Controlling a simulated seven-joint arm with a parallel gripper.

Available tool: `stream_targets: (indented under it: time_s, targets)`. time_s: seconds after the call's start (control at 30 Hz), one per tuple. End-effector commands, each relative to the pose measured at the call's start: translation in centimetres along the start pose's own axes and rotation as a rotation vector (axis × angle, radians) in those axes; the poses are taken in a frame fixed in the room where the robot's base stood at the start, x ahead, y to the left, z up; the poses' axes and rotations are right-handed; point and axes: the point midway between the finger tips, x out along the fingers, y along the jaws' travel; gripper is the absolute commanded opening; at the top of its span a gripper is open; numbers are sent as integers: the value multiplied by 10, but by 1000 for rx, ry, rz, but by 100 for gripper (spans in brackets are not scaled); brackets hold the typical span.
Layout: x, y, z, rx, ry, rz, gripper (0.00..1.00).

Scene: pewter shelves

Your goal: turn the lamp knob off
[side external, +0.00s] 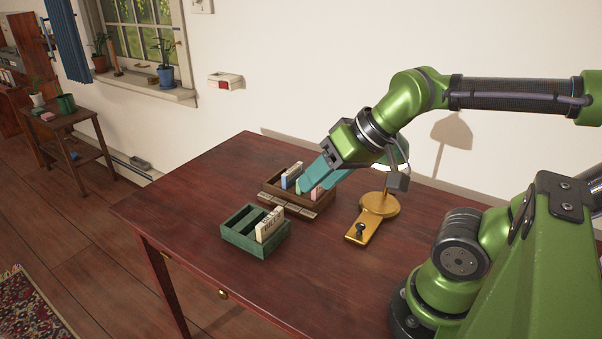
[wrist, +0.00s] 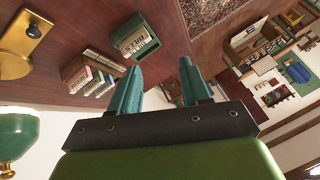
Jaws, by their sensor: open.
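The brass lamp (side external: 379,205) stands on the table to the right of my gripper in the side view, its shade partly hidden behind my wrist. A dark knob (side external: 360,229) sits on the lamp's flat brass foot; it also shows at the upper left of the wrist view (wrist: 34,31). Its on or off setting cannot be read. The green shade (wrist: 16,138) is at the wrist view's left edge. My gripper (side external: 314,177) has teal fingers, apart and empty, which appear above the brown card box. In the wrist view the fingers (wrist: 160,70) point away from the knob.
The brown wooden box (side external: 270,194) holds several coloured cards. A green divided box (side external: 238,243) with a card marked BILLS stands in front of it. The dark red table (side external: 190,205) is clear to the left and front. A white wall runs behind.

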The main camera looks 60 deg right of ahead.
Motion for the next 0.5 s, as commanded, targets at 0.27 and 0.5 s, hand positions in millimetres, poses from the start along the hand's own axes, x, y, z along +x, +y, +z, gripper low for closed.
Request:
stream_targets:
  time_s: [0.27,0.5]
  targets:
    - [15,49,-23,174,-52,147,52]
    - [12,153,-40,655,-235,455,52]
